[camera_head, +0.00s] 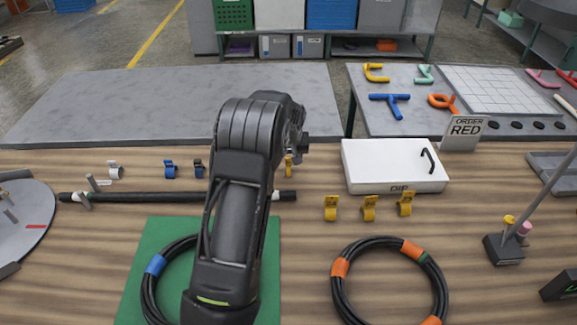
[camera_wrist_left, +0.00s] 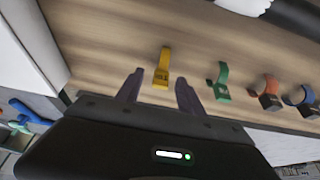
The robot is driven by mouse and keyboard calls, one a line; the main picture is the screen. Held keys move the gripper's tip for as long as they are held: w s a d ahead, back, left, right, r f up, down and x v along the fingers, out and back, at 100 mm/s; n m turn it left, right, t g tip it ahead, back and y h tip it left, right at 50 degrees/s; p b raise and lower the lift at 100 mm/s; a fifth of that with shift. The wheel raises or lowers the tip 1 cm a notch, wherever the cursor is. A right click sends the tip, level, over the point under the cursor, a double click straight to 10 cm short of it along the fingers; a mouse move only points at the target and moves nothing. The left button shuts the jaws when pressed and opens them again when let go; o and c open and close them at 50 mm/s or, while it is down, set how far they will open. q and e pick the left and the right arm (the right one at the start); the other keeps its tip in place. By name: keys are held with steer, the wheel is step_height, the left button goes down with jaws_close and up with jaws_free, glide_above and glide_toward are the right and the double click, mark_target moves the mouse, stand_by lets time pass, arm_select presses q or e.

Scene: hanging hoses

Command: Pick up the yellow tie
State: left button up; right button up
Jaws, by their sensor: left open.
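The yellow tie (camera_wrist_left: 161,70) stands on the wooden table in the left wrist view, between and beyond the fingertips of my left gripper (camera_wrist_left: 160,78). The gripper is open, and I see no contact with the tie. In the head view the yellow tie (camera_head: 289,166) shows just right of my left arm, which hides most of the left gripper. A green tie (camera_wrist_left: 219,82), an orange tie (camera_wrist_left: 269,93) and a blue tie (camera_wrist_left: 302,97) stand in a row beside it. My right gripper is not in view.
A white box (camera_head: 392,168) with a black handle stands right of the yellow tie. Three yellow clips (camera_head: 368,208) stand in front of it. A black rod (camera_head: 140,197) lies near the tie row. Coiled hoses (camera_head: 338,290) lie at the front.

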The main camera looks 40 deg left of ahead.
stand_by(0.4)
arm_select(q)
jaws_close()
stand_by(0.4)
